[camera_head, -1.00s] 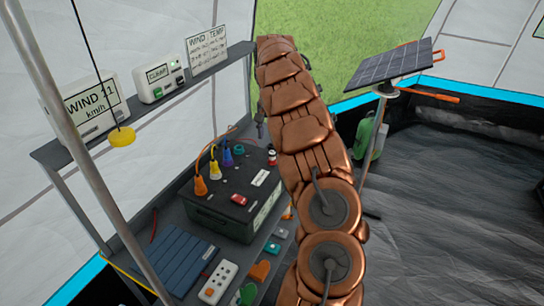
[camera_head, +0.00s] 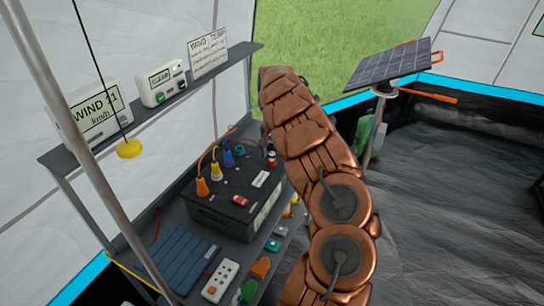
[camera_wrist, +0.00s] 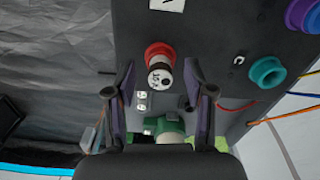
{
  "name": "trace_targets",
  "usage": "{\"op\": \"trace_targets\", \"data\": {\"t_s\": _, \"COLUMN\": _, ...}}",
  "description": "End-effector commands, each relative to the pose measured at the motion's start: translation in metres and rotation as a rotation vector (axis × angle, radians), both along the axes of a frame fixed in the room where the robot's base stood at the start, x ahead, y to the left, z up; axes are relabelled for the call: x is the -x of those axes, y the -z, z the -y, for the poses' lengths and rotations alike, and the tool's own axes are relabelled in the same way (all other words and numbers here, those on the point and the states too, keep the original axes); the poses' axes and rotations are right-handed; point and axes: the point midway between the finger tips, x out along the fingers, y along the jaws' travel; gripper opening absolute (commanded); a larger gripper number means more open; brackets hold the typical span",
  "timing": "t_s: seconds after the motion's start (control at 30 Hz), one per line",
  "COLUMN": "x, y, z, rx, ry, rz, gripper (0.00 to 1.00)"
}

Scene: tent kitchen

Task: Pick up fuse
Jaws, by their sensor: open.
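A small cylinder with a red collar and a pale, marked end, likely the fuse (camera_wrist: 160,76), stands on the dark box in the wrist view. It also shows at the box's far right corner in the head view (camera_head: 272,159). My gripper (camera_wrist: 158,78) is open, with one dark finger on each side of the cylinder in the wrist view. I cannot tell whether either finger touches it. In the head view my arm hides most of the gripper.
The dark box (camera_head: 222,217) carries orange, yellow, blue and teal plugs and a red piece (camera_head: 240,200). A power strip (camera_head: 220,281) and small coloured parts lie around it. A shelf (camera_head: 150,112) hangs above; a solar panel (camera_head: 390,66) stands right.

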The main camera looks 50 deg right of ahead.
Motion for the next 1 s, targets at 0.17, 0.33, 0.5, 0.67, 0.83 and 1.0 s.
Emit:
{"op": "trace_targets", "data": {"t_s": 0.17, "x": 0.0001, "y": 0.0003, "z": 0.0000, "rx": 0.000, "ry": 0.000, "rz": 0.000, "gripper": 0.53}}
{"op": "trace_targets", "data": {"t_s": 0.33, "x": 0.0001, "y": 0.0002, "z": 0.0000, "rx": -0.001, "ry": 0.000, "rz": 0.000, "gripper": 0.37}}
{"op": "trace_targets", "data": {"t_s": 0.5, "x": 0.0000, "y": 0.0002, "z": -0.0001, "rx": -0.001, "ry": 0.000, "rz": 0.000, "gripper": 0.19}}
{"op": "trace_targets", "data": {"t_s": 0.67, "x": 0.0001, "y": 0.0002, "z": 0.0000, "rx": -0.001, "ry": 0.000, "rz": 0.000, "gripper": 0.02}}
{"op": "trace_targets", "data": {"t_s": 0.83, "x": 0.0001, "y": 0.0001, "z": 0.0000, "rx": -0.001, "ry": 0.000, "rz": 0.000, "gripper": 0.00}}
{"op": "trace_targets", "data": {"t_s": 1.0, "x": -0.0003, "y": -0.0013, "z": -0.0001, "rx": 0.000, "ry": 0.000, "rz": 0.000, "gripper": 0.00}}
